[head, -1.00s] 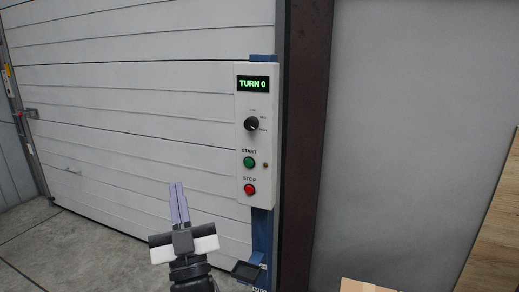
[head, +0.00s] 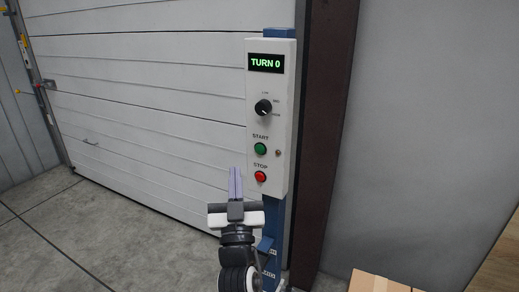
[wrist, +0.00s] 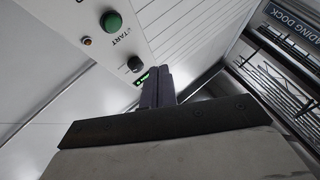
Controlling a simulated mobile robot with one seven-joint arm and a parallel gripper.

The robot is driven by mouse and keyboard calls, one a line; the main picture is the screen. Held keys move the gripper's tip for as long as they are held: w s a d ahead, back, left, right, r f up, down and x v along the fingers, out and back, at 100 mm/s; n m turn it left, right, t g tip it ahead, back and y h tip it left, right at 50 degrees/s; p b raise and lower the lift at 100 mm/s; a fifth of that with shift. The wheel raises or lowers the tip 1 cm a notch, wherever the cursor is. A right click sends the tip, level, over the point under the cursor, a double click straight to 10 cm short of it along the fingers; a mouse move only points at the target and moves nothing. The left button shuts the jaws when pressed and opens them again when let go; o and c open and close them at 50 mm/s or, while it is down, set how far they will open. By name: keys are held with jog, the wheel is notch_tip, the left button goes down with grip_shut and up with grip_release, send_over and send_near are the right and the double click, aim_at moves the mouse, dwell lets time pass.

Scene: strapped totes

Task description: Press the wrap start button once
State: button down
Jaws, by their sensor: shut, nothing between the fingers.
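The white control box (head: 285,120) stands upright on a blue post. Its green START button (head: 260,149) sits above the red STOP button (head: 261,176). The display (head: 266,63) reads TURN 0, and a black knob (head: 263,107) is below it. My gripper (head: 235,170) is shut and empty, its fingers pointing up, just left of the STOP button in the head view. In the wrist view the green START button (wrist: 111,21) is at upper left, apart from the fingertips (wrist: 157,72). The red button is out of the wrist view.
A white sectional door (head: 150,90) is behind the box. A dark brown column (head: 325,140) and a grey wall (head: 425,120) are to the right. A cardboard box (head: 378,281) is at lower right. Grey floor (head: 120,230) is clear at left.

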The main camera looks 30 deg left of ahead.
aim_at(260, 150)
jog(key=shift+w+a+p, duration=0.15)
jog(key=shift+w+p, duration=0.7)
jog(key=shift+w, duration=1.25)
jog(key=shift+w+a+p, duration=0.1)
jog(key=shift+w+p, duration=0.75)
jog(key=shift+w, duration=1.25)
jog(key=shift+w, duration=0.2)
jog(key=shift+w, duration=0.25)
jog(key=shift+w, duration=0.35)
jog(key=shift+s+b, duration=0.4)
jog(key=shift+s, duration=0.4)
jog(key=shift+s, duration=0.1)
